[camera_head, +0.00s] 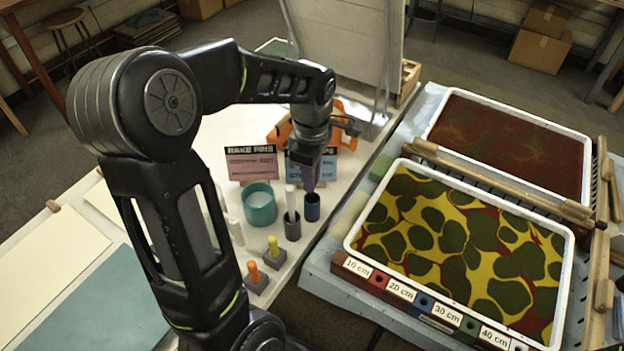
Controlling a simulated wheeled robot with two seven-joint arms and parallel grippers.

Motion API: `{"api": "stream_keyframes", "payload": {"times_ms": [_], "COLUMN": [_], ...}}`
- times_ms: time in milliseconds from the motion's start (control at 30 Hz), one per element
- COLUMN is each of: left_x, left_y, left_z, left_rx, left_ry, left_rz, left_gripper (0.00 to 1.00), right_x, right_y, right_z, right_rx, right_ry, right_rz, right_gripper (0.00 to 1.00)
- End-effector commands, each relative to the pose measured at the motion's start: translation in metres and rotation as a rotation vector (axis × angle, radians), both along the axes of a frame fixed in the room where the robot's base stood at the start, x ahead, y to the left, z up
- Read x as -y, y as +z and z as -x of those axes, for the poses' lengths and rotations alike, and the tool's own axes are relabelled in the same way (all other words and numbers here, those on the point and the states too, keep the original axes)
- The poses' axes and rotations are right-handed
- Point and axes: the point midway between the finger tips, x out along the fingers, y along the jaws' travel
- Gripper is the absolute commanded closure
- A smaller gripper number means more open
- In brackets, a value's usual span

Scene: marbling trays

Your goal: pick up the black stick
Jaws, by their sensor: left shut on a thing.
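My left gripper (311,158) reaches down over the small cups on the white table. It is shut on a thin dark stick (311,183), which I take to be the black stick. The stick's lower end is at or in the mouth of a small dark blue cup (312,208). The fingers hide its upper part, and its colour is hard to make out. A grey cup (292,228) with a white stick (291,203) stands just left of the blue cup. My right gripper is not in view.
A teal cup (260,207) stands left of the grey cup. Pegs with orange (254,273) and yellow (273,249) tops stand in front. Pink (252,166) and blue (325,165) cards stand behind. A white marbling tray (352,240) with yellow-green pattern lies right.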

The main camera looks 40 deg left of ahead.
Motion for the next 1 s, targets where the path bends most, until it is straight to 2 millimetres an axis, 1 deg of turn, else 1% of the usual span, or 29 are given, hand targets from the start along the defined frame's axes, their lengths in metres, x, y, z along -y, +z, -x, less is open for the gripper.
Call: {"api": "stream_keyframes", "payload": {"times_ms": [167,267,367,600,700,833,1000], "left_x": [0.0,0.0,0.0,0.0,0.0,0.0,0.0], "left_y": [0.005,0.015,0.032,0.079,0.092,0.1,0.101], "left_z": [0.0,-0.001,-0.001,-0.001,-0.001,0.0,0.0], "left_rx": [0.001,0.004,0.005,0.005,0.003,0.001,0.0], "left_ry": [0.0,0.0,-0.001,0.0,0.0,0.0,0.0], "left_rz": [0.0,-0.001,-0.001,0.0,0.0,0.0,0.0], "left_gripper": [1.0,1.0,1.0,1.0,1.0,1.0,1.0], "right_x": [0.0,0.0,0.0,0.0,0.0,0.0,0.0], "right_y": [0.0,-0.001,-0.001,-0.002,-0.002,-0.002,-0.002], "right_z": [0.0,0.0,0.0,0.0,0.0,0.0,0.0], "right_rx": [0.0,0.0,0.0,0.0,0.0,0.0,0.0], "right_ry": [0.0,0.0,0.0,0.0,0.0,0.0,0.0], "right_rz": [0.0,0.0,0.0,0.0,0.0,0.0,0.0], "right_gripper": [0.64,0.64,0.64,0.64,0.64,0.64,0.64]}}
